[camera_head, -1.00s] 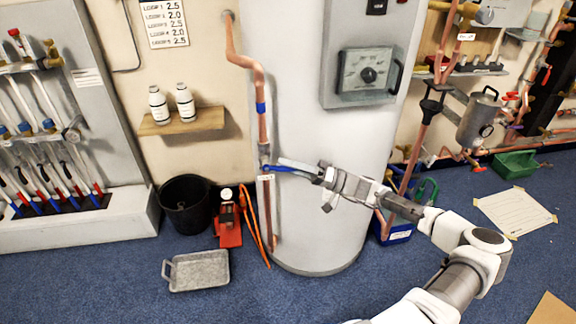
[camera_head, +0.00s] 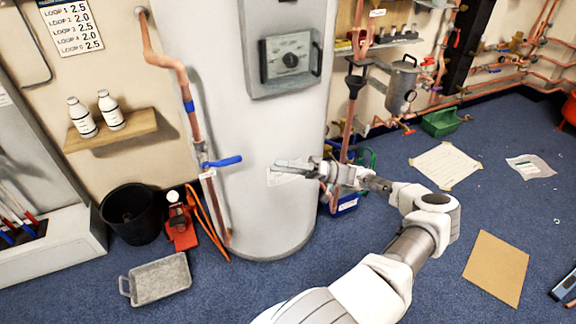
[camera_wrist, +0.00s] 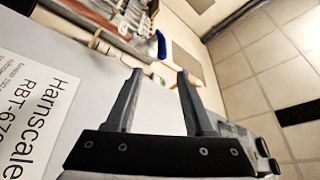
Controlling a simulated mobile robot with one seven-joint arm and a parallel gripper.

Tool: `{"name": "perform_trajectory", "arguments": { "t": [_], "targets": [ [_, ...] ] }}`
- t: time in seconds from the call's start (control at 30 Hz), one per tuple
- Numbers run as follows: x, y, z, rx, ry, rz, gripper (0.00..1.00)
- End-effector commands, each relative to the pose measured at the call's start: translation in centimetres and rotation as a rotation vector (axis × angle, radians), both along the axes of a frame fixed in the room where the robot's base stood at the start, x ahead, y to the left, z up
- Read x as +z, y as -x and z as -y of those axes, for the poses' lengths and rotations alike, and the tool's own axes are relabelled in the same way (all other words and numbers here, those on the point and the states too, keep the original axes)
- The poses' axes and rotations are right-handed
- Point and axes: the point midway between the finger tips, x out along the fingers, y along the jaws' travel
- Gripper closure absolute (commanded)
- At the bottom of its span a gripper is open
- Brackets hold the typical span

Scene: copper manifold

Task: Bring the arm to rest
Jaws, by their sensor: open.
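My gripper (camera_head: 284,166) is in front of the lower part of the white cylinder tank (camera_head: 262,120), to the right of the blue-handled valve (camera_head: 222,162). In the wrist view my gripper (camera_wrist: 155,90) has its two dark fingers apart with nothing between them. The blue handle also shows small and apart, beyond the fingertips, in the wrist view (camera_wrist: 161,45). A white label with "Harnscale" lettering (camera_wrist: 30,115) is at the left of the wrist view. My arm reaches up from the bottom of the head view.
A black bucket (camera_head: 132,215), a red tool (camera_head: 182,230) and a grey tray (camera_head: 160,279) are on the blue carpet at left. A shelf (camera_head: 135,130) holds two white bottles. A green crate (camera_head: 441,122) and a brown board (camera_head: 496,268) lie at right.

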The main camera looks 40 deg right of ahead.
Motion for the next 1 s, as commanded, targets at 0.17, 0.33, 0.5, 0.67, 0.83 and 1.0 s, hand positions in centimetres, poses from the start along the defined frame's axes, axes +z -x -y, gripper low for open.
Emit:
{"name": "perform_trajectory", "arguments": {
  "t": [0.17, 0.33, 0.5, 0.67, 0.83, 1.0],
  "targets": [
    [-0.4, 0.9, 1.2, 0.001, -0.001, 0.001, 0.47],
    [-0.5, 1.1, 1.4, 0.001, -0.001, 0.000, 0.47],
    [-0.5, 1.1, 1.3, 0.001, -0.001, 0.000, 0.47],
    [-0.5, 1.0, 1.3, 0.001, -0.001, 0.001, 0.47],
    [-0.4, 0.9, 1.0, 0.012, 0.004, -0.005, 0.47],
    [0.5, -0.5, -2.3, 0.140, 0.079, -0.075, 0.47]
  ]
}}
